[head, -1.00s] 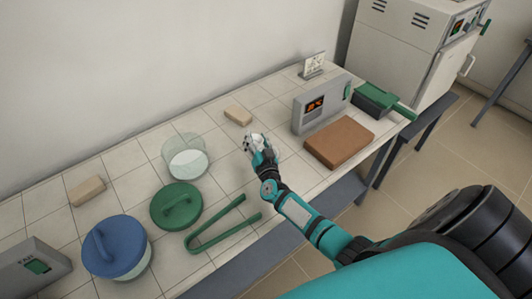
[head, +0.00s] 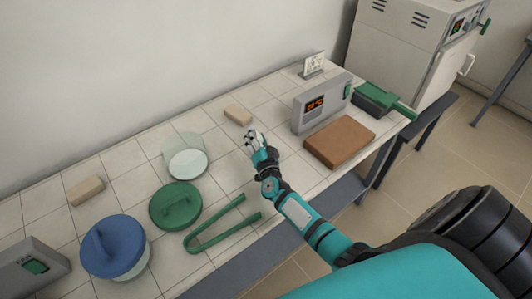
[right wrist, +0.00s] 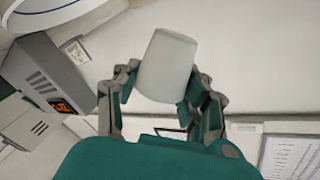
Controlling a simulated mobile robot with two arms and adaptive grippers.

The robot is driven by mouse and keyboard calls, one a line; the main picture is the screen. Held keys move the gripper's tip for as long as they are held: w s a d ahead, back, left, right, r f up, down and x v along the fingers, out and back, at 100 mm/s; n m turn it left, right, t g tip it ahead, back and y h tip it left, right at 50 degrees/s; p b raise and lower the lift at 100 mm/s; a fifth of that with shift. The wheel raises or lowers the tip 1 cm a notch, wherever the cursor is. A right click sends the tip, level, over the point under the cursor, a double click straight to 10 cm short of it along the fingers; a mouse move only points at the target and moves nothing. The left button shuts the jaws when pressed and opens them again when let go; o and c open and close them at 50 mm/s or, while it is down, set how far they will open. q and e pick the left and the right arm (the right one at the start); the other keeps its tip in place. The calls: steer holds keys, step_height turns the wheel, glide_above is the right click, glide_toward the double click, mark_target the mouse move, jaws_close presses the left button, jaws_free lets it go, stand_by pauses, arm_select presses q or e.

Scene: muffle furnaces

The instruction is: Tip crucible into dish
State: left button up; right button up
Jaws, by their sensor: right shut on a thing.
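My right gripper (head: 253,139) is over the tiled bench, near its middle. In the right wrist view it (right wrist: 163,92) is shut on a pale, tapered crucible (right wrist: 167,62), with a finger on each side of it. The crucible's narrower end points away from the palm; I cannot tell whether it holds anything. In the head view the fingers largely hide it. A round white rim with a blue line (right wrist: 62,14), probably the dish, shows at the top left of the wrist view, apart from the crucible. My left gripper is not in view.
A clear glass vessel with a white disc-like surface (head: 188,163), a green lid (head: 176,205), green tongs (head: 215,237) and a blue-lidded pot (head: 115,247) stand left of the gripper. A grey display unit (head: 322,104) and brown slab (head: 340,141) are right. A small tan block (head: 238,116) lies behind.

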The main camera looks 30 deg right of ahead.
steer(key=shift+d+r+m, duration=0.15)
steer(key=shift+m, duration=0.65)
steer(key=shift+s+r+m+b, duration=0.1)
steer(key=shift+m+b, duration=0.25)
steer(key=shift+m, duration=0.45)
steer(key=shift+d, duration=0.1)
steer(key=shift+d+r+m, duration=0.1)
steer(key=shift+m, duration=0.7)
steer(key=shift+m+b, duration=0.4)
steer(key=shift+m, duration=0.1)
steer(key=shift+d+r+m, duration=0.1)
steer(key=shift+d+m, duration=0.05)
steer(key=shift+m, duration=0.15)
